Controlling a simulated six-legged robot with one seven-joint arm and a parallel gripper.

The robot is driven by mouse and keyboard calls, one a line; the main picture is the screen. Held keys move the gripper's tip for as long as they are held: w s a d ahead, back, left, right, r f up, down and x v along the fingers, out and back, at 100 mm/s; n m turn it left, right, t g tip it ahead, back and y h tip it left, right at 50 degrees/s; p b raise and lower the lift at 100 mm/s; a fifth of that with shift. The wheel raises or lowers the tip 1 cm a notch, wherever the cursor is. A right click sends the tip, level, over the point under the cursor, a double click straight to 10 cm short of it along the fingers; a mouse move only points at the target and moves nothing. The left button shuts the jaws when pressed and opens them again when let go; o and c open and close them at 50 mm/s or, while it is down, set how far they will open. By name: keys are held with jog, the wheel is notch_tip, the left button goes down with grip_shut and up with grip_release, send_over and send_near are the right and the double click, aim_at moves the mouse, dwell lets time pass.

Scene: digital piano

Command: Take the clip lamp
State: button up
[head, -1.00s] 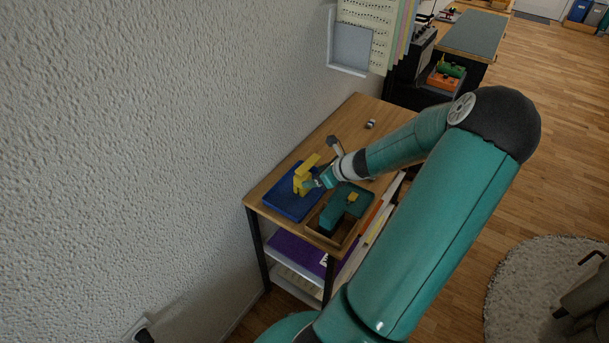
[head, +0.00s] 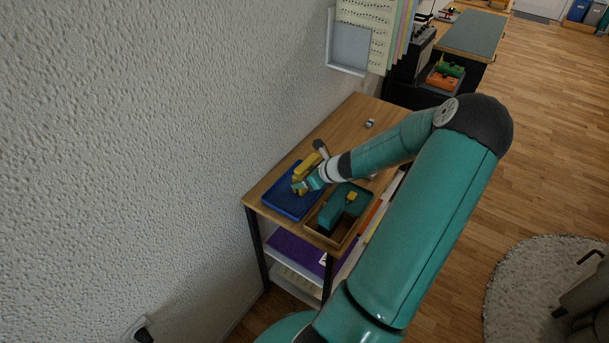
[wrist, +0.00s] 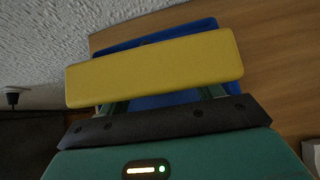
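A yellow object (head: 308,164), which I take to be the clip lamp, stands at the blue tray (head: 284,203) on the wooden stand. In the wrist view its yellow bar (wrist: 155,68) lies across the front of my gripper (wrist: 164,101) and spans wider than the fingers. The two fingers are well apart, with blue tray showing between them. The bar hides the fingertips. In the head view my gripper (head: 305,184) is right at the lamp, over the tray. I cannot tell whether the fingers touch it.
A wooden box (head: 322,236) holding a teal item (head: 338,208) with a yellow piece stands right beside the tray. A small object (head: 369,123) lies farther back on the wooden stand (head: 350,118). The textured wall (head: 150,150) runs close along the left.

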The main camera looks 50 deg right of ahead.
aim_at(311, 164)
jog(key=c, duration=0.8)
jog(key=shift+r, duration=2.5)
